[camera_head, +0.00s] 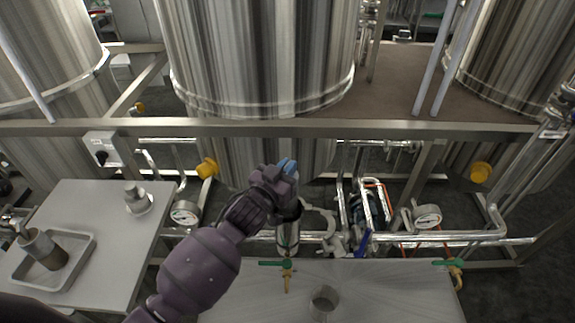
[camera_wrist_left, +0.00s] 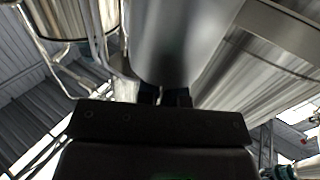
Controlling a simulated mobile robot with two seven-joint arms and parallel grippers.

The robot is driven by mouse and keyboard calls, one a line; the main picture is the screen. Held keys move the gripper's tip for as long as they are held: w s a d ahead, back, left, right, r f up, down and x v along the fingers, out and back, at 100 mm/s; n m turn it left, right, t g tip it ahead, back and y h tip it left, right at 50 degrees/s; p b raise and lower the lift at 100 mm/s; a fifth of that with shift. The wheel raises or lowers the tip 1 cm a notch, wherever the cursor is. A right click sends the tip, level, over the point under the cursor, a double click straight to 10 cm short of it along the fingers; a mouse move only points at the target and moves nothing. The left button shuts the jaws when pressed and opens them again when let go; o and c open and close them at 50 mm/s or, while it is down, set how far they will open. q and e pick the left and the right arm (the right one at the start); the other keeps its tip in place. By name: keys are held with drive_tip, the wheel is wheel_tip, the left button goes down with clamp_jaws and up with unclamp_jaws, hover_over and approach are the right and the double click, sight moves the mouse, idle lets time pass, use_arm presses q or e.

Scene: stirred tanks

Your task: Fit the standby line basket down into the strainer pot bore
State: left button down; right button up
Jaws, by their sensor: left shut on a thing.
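My left gripper (camera_head: 287,183) is in the middle of the head view, shut, its arm reaching in from the lower left. A shiny metal cylinder (camera_head: 288,238) shows upright just below it; I take this to be the basket, but the dark gripper hides its top. I cannot tell whether its lower end is inside a bore. An open-topped metal cylinder (camera_head: 322,302) stands at the bottom centre; I cannot tell whether it is the strainer pot. The left wrist view shows mostly the dark gripper body (camera_wrist_left: 165,97) and steel tanks. My right gripper is not in view.
A tray (camera_head: 88,262) on the left table (camera_head: 105,210) holds a tilted cylinder (camera_head: 45,248). A small metal fitting (camera_head: 137,200) stands beside it. Pipes, a gauge (camera_head: 186,213) and green-handled valves (camera_head: 276,264) crowd around the gripper. A large tank (camera_head: 258,60) rises behind.

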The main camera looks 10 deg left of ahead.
use_arm(q)
drive_tip(key=shift+f, duration=0.4)
idle(0.6)
idle(0.7)
